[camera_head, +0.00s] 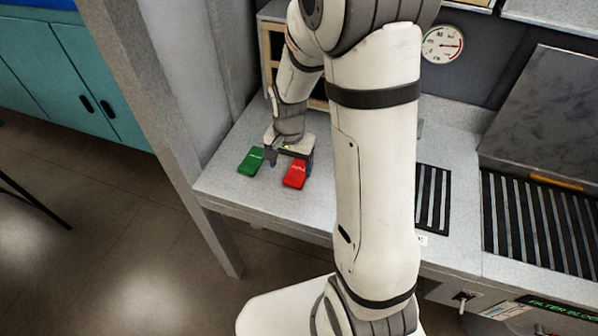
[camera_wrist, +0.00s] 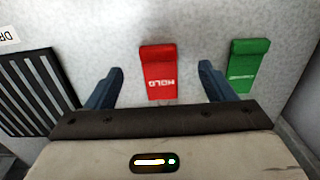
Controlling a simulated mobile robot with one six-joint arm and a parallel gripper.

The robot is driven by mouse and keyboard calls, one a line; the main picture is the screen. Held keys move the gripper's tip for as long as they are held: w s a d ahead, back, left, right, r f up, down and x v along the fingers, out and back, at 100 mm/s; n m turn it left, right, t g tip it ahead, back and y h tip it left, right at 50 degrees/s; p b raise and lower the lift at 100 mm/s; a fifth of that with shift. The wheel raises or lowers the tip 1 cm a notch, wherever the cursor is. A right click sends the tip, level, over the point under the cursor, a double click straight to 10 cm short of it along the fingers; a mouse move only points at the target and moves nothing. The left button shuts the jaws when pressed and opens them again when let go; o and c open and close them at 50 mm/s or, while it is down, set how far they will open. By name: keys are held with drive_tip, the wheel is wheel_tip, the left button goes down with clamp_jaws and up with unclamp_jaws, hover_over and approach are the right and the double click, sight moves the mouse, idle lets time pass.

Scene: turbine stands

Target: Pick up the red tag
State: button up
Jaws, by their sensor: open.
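The red tag (camera_wrist: 159,72), with white lettering that reads HOLD upside down, lies flat on the grey bench top. In the head view the red tag (camera_head: 295,174) lies just below my gripper (camera_head: 290,161), near the bench's left end. In the wrist view the two blue fingers of my gripper (camera_wrist: 161,82) are spread apart. The red tag lies between their tips in the picture, with a gap on both sides. The fingers hold nothing. I cannot tell the exact height of the fingertips above the bench.
A green tag (camera_wrist: 247,66) lies right of the red one in the wrist view, close outside one finger. It is left of it in the head view (camera_head: 251,161). A black slotted grille (camera_wrist: 38,92) is on the other side. A wall post (camera_head: 165,110) stands left of the bench.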

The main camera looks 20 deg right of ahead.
sight(293, 182)
drive_tip(key=shift+d+f+p, duration=0.15)
drive_tip(key=shift+f+p, duration=0.2)
drive_tip(key=shift+f, duration=1.4)
drive_tip(key=shift+d+f+p, duration=0.1)
drive_tip(key=shift+f+p, duration=0.2)
drive_tip(key=shift+f, duration=1.45)
drive_tip(key=c, duration=1.5)
